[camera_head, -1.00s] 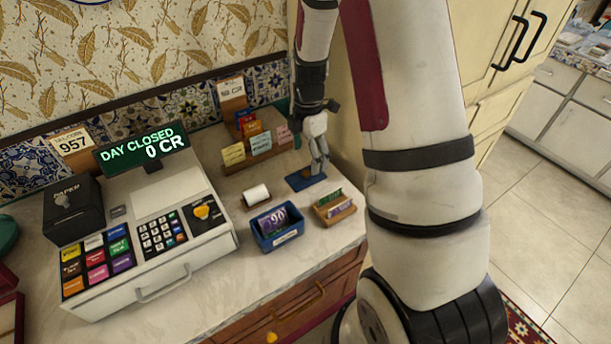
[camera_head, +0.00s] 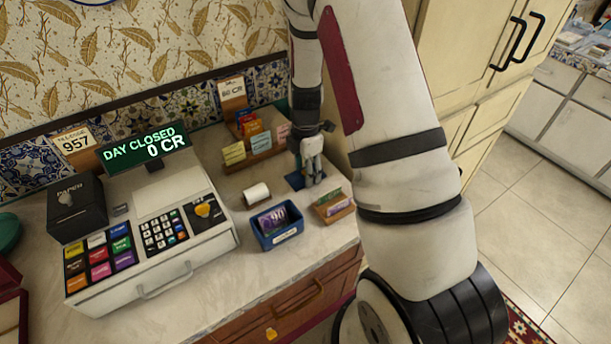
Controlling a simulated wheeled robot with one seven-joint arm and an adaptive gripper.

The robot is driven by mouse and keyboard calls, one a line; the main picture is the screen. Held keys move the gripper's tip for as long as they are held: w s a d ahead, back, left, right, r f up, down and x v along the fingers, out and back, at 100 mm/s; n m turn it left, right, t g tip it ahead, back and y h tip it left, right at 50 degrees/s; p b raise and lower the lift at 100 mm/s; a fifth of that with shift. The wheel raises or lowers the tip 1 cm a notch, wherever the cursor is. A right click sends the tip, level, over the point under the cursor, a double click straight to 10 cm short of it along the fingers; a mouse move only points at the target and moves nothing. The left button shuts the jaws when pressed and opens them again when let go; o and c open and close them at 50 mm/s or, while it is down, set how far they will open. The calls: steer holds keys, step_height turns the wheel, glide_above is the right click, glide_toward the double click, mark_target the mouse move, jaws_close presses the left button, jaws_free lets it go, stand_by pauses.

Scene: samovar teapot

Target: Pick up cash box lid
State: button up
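A flat dark blue piece (camera_head: 294,181), which looks like the cash box lid, lies on the counter at the back right, partly hidden behind my gripper. My gripper (camera_head: 312,184) points down over it, with its fingertips at or just above the piece; I cannot tell whether they touch it. The finger gap is too small to read. The open blue cash box (camera_head: 284,237) stands in front and to the left, with purple cards (camera_head: 271,220) marked 90 inside.
A wooden card holder (camera_head: 335,207) stands close to the right of the blue piece. A paper roll (camera_head: 257,193) lies to the left. A stepped rack of cards (camera_head: 256,156) stands behind. The cash register (camera_head: 165,262) fills the left.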

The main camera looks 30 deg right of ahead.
steer(key=c, duration=0.9)
steer(key=shift+s, duration=0.1)
jaws_close()
